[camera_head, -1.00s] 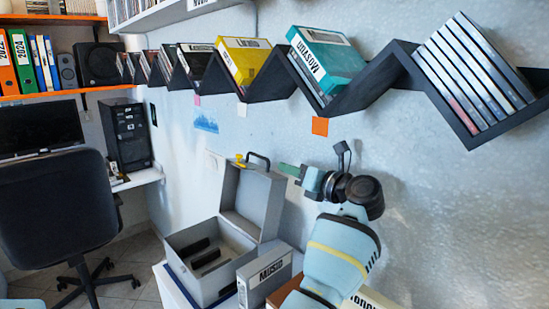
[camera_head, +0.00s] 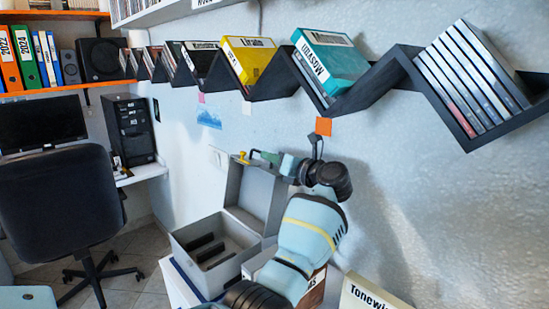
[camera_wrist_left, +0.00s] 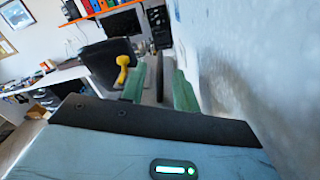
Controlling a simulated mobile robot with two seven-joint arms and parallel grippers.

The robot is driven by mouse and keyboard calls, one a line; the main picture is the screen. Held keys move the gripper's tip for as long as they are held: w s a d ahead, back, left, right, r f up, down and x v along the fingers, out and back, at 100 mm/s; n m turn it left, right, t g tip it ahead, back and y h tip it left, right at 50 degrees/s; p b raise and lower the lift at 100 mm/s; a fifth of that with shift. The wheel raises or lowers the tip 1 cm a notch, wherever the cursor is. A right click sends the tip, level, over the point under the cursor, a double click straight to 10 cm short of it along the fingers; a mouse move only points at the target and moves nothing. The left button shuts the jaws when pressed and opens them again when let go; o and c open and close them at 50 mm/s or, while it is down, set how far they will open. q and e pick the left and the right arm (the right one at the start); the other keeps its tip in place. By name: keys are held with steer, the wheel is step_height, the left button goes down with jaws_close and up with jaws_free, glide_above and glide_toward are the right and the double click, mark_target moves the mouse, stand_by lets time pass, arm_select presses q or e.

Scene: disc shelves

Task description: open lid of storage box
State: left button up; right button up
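The grey storage box (camera_head: 190,270) stands at the lower middle of the head view. Its lid (camera_head: 258,195) is raised, roughly upright near the wall, and dark dividers show inside the box. A yellow latch (camera_head: 241,158) sits at the lid's top edge and also shows in the left wrist view (camera_wrist_left: 122,70). My left gripper (camera_head: 262,156) is at the lid's top edge, by the dark handle. In the left wrist view its green fingers (camera_wrist_left: 158,88) are apart, with a dark upright bar between them, seemingly the handle; contact is unclear. My right gripper is not in view.
A black zigzag shelf (camera_head: 375,95) with discs and a teal case (camera_head: 330,62) runs along the wall above my arm. A white case labelled "Tonewic" (camera_head: 368,295) is at the lower right. An office chair (camera_head: 55,195) stands at the left.

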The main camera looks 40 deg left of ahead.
arm_select(q)
jaws_close()
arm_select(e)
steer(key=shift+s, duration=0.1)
arm_select(q)
steer(key=shift+s, duration=0.1)
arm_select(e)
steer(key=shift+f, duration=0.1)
arm_select(q)
steer(key=shift+s+r+n, duration=0.1)
steer(key=shift+s+n, duration=0.1)
steer(key=shift+n, duration=0.1)
steer(key=shift+s+r+n, duration=0.15)
steer(key=shift+s+r, duration=0.05)
steer(key=shift+s, duration=0.3)
steer(key=shift+s+r+n, duration=0.15)
steer(key=shift+s+r, duration=0.05)
steer(key=shift+s, duration=0.25)
steer(key=shift+c, duration=1.9)
jaws_free()
steer(key=shift+w+a+f, duration=0.1)
steer(key=shift+w, duration=0.15)
steer(key=o, duration=0.4)
steer(key=shift+s, duration=0.1)
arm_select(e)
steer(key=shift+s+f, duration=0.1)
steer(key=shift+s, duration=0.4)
